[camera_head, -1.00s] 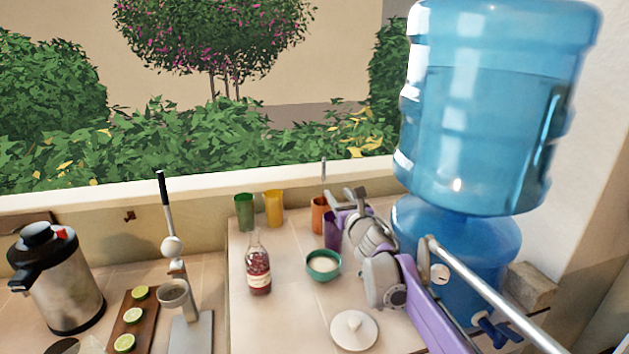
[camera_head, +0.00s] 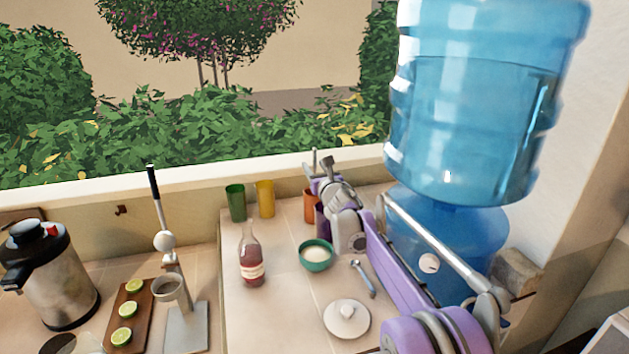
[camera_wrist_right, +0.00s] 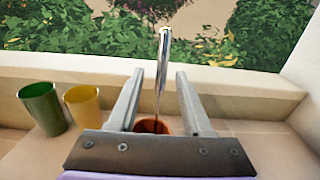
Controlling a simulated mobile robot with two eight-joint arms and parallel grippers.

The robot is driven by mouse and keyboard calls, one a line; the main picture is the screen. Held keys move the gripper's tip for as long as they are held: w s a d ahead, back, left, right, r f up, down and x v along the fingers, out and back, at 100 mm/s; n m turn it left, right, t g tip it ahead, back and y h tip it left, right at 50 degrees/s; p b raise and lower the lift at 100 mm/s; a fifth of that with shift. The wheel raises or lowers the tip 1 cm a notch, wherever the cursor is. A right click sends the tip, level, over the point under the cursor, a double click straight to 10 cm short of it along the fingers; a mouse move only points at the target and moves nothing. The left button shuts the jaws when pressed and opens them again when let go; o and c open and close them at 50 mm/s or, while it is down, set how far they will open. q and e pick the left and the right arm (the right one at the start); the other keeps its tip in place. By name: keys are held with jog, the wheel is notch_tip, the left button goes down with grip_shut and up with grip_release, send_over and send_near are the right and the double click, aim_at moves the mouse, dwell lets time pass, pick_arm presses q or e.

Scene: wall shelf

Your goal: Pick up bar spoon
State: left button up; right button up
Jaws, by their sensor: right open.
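The bar spoon (camera_wrist_right: 163,62) stands upright in an orange cup (camera_wrist_right: 152,126), its silver upper end raised above the rim. In the head view only the spoon's tip (camera_head: 314,160) shows above my gripper, and the orange cup (camera_head: 309,206) is partly covered. My right gripper (camera_head: 316,176) is open. In the right wrist view the spoon shows between the two spread fingers of my right gripper (camera_wrist_right: 160,85); I cannot tell whether they are level with it in depth. My left gripper is not in view.
Green (camera_head: 236,203) and yellow (camera_head: 264,198) cups stand left of the orange one; a purple cup (camera_head: 322,218) is partly hidden beside my wrist. A water dispenser (camera_head: 480,110) stands right.

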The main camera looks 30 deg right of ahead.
jog(key=shift+w, duration=0.35)
jog(key=shift+s, duration=0.2)
jog(key=shift+c, duration=0.6)
grip_shut()
dwell(0.4)
